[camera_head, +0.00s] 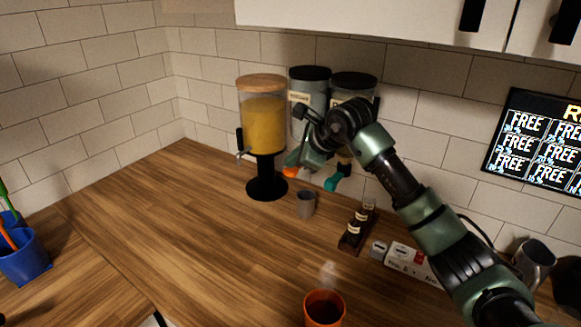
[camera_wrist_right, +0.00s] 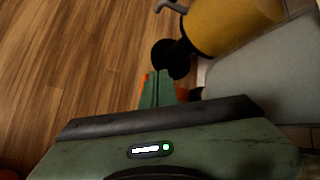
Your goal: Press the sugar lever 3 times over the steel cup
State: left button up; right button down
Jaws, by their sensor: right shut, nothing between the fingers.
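A small grey steel cup (camera_head: 306,204) stands on the wooden counter below and in front of two grey canisters with black lids. The left canister (camera_head: 308,84) has an orange lever (camera_head: 290,171) low at its front. The right canister (camera_head: 352,86) has a teal lever (camera_head: 333,183). I cannot read their labels, so I cannot tell which holds sugar. My right gripper (camera_head: 299,163) is shut and empty, right by the orange lever; I cannot tell whether they touch. In the wrist view its fingers (camera_wrist_right: 158,78) partly hide something orange. My left gripper is not in view.
A yellow-filled dispenser (camera_head: 262,122) with a wooden lid stands left of the canisters. A steaming orange cup (camera_head: 324,309) is at the front. A small dark rack with bottles (camera_head: 356,225) and a white box (camera_head: 409,261) stand at right. The left counter is mostly clear.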

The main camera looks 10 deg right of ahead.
aim_at(291, 171)
jog(key=shift+r, duration=0.5)
jog(key=shift+r+p, duration=1.6)
jog(key=shift+r, duration=0.95)
dwell(0.6)
jog(key=shift+r+n+h+p, duration=0.25)
jog(key=shift+r+n, duration=0.35)
jog(key=shift+n, duration=2.25)
jog(key=shift+r+n+p, duration=0.35)
jog(key=shift+r+n, duration=0.3)
jog(key=shift+n, duration=2.15)
jog(key=shift+r+n+h+p, duration=0.25)
jog(key=shift+r+n, duration=0.35)
jog(key=shift+n, duration=2.25)
jog(key=shift+f, duration=0.1)
